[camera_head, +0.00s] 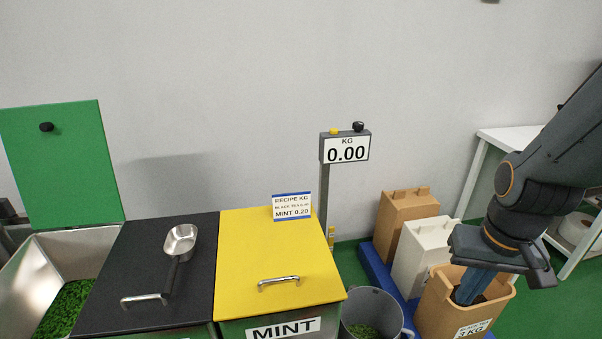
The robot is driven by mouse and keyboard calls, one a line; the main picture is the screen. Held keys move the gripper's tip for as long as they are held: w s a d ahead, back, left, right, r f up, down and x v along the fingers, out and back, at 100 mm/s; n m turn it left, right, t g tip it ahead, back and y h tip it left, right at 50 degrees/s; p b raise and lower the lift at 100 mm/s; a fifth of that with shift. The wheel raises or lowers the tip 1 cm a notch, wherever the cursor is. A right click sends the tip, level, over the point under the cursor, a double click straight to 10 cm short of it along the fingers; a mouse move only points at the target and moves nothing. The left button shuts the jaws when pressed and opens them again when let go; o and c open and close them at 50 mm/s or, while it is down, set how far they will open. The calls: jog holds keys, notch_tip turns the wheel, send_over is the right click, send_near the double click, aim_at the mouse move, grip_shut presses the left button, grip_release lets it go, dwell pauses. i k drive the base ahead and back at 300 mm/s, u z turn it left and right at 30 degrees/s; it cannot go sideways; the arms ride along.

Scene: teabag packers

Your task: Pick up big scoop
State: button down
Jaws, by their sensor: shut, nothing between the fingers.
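A metal scoop (181,241) with a dark handle lies on the black bin lid (130,260), its bowl toward the wall and its handle toward me. No second scoop shows clearly, so I cannot tell its size class by comparison. My gripper (500,262) is at the far right, well away from this scoop, above a brown box (443,310). It is shut and empty. A blue piece (474,287) stands tilted in the box's opening just below my gripper; I cannot tell what it is.
A yellow lid (268,250) covers the mint bin. A green lid (62,165) stands open over a bin of green leaves (65,310). A scale display (346,152) reads 0.00 above a grey bucket (372,312). White (420,255) and brown (404,215) boxes stand on a blue pallet.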

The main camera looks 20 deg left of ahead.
aim_at(181, 242)
jog(key=u, duration=2.1)
jog(key=i, duration=0.15)
jog(key=z, duration=0.25)
